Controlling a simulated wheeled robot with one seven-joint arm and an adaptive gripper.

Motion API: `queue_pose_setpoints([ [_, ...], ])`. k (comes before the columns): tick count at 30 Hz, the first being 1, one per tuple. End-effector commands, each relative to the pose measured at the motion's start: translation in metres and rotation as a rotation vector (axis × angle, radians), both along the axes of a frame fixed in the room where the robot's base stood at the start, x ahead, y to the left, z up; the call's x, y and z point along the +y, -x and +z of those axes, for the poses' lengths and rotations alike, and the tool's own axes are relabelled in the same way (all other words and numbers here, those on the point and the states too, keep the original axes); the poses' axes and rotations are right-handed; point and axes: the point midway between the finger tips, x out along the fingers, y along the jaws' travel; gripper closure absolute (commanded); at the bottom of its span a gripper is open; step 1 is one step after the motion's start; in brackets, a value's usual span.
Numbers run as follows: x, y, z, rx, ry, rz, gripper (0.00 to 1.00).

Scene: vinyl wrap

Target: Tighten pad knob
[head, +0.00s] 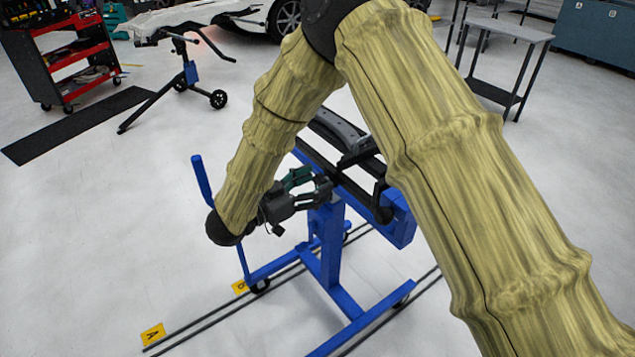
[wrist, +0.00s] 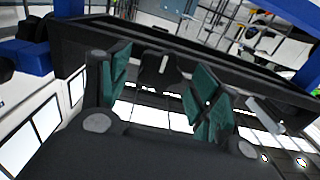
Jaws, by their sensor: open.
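My gripper (head: 308,187) is beside the blue stand (head: 330,240), just below its black padded beam (head: 340,150). In the wrist view my gripper (wrist: 157,78) has its two green-padded fingers spread wide apart. A dark, notched part (wrist: 158,70) shows between the fingers, against the underside of the black beam (wrist: 230,72). It may be the pad knob, but its shape is not clear. I cannot tell whether either finger touches it. In the head view my gripper and arm hide this spot.
A blue handle (head: 201,178) rises from the stand's left side, near my wrist. The stand rests on floor rails with yellow markers (head: 153,334). A red tool cart (head: 65,55), another stand (head: 190,72) and a grey table (head: 510,32) are farther back.

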Motion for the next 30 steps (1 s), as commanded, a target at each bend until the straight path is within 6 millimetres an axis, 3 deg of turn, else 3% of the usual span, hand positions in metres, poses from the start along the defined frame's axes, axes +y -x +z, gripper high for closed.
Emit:
queue_pose_setpoints([
  [10, -0.0090, -0.0008, 0.0000, 0.000, 0.000, -0.010, 0.39],
  [17, -0.0084, -0.0007, -0.0001, 0.001, -0.001, -0.009, 0.80],
  [19, -0.0017, -0.0007, -0.0004, 0.000, -0.001, -0.004, 0.82],
  [30, -0.0059, 0.0000, -0.0012, -0.057, -0.043, -0.005, 0.82],
])
